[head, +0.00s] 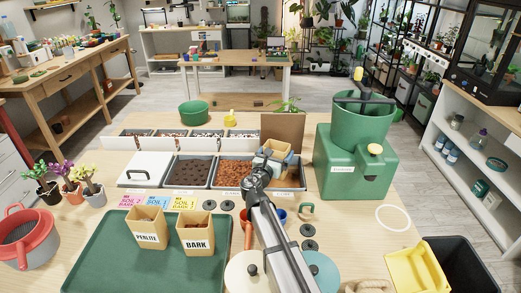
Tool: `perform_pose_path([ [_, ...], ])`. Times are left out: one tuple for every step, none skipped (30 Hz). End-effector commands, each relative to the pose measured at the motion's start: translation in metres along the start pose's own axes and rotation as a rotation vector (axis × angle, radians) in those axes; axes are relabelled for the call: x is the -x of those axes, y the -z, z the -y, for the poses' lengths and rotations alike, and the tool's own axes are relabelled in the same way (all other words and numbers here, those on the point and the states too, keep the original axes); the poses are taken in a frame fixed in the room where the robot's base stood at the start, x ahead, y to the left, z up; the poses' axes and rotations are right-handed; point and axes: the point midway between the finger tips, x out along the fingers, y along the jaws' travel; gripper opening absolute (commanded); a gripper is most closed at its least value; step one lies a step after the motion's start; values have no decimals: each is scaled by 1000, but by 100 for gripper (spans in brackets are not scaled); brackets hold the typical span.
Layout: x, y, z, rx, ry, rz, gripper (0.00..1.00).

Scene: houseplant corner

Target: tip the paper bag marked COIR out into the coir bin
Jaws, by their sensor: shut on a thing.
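My gripper (268,160) is shut on a tan paper bag (278,148), held above the right end of the row of bins. Any marking on this bag is hidden or too small to read. My arm comes up from the bottom and partly hides the bag and the bin under it. That rightmost bin (300,179) shows only in part. Left of it are a bin of orange-brown material (236,173) and a bin of dark soil (193,170).
Paper bags marked PERLITE (149,236) and BARK (196,240) stand open on a green tray (100,262). A white lidded bin (146,169) ends the row at left. A green machine (352,165) stands close right of the held bag; a brown board (283,128) is behind it.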

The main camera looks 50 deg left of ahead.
Motion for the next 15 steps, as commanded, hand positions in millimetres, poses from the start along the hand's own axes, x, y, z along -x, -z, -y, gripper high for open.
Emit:
perform_pose_path([
  [-2, 2, 4, 1, 4, -1, 49],
  [-3, 3, 5, 1, 5, -2, 49],
  [-4, 4, 7, 0, 6, -5, 49],
  [-4, 4, 7, 0, 6, -8, 49],
  [-4, 4, 8, 0, 7, -12, 49],
  [-4, 4, 8, 0, 8, -20, 50],
  [-4, 3, 8, -1, 8, -27, 50],
  [-4, 3, 8, -1, 8, -35, 50],
  [-4, 3, 8, -1, 8, -49, 50],
  [-3, 3, 8, -2, 8, -61, 50],
  [-3, 2, 8, -2, 8, -74, 50],
  [-2, 2, 8, -1, 7, -92, 50],
  [-1, 2, 7, -1, 5, -106, 50],
  [-1, 2, 8, -2, 7, -121, 50],
  [-1, 2, 8, -2, 8, -140, 50],
])
